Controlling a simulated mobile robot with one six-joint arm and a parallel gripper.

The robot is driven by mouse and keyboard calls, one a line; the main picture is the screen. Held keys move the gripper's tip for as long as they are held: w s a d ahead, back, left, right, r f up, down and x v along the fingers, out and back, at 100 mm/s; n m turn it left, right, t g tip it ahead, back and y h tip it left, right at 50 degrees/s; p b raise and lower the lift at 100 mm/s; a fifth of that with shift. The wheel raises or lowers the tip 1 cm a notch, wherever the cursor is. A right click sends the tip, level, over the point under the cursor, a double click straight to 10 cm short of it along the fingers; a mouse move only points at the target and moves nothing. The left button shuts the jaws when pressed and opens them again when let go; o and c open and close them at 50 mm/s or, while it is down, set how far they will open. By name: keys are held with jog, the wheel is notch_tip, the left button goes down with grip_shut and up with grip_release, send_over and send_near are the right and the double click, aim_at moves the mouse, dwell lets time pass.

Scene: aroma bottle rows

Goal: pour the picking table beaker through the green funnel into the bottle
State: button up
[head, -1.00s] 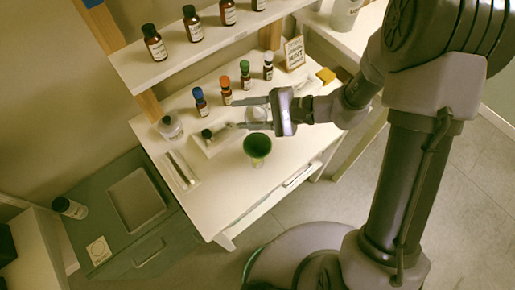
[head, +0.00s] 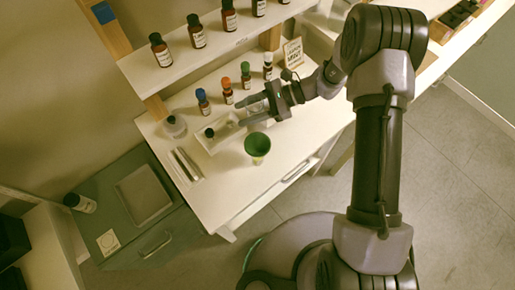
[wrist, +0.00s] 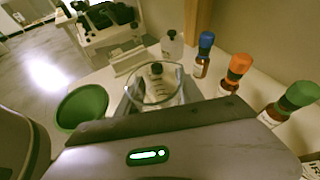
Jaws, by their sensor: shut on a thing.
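A clear glass beaker (wrist: 155,88) stands between the fingers of my gripper (head: 240,112), which is shut on it. The beaker looks upright, and its rim is open to the wrist camera. In the head view the beaker is faint. The green funnel (head: 257,145) stands at the front of the white table, apart from the gripper, on its near side. It shows at the left of the wrist view (wrist: 82,106). A small dark-capped bottle (head: 209,132) lies or stands in a white tray beyond the fingertips; I cannot tell which.
A clear bottle (head: 174,127) stands at the left. A shelf (head: 185,55) with brown bottles hangs above. The table's front right is clear.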

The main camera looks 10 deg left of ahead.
jog(key=shift+w+a+f+m+g, duration=0.1)
jog(key=shift+w+f+m+g, duration=0.2)
jog(key=shift+f+m, duration=0.15)
jog(key=shift+r, duration=0.1)
jog(key=w+a+r, duration=0.1)
jog(key=w+r, duration=0.3)
jog(key=r, duration=0.1)
jog(key=shift+w, duration=0.4)
jog(key=shift+a, duration=0.1)
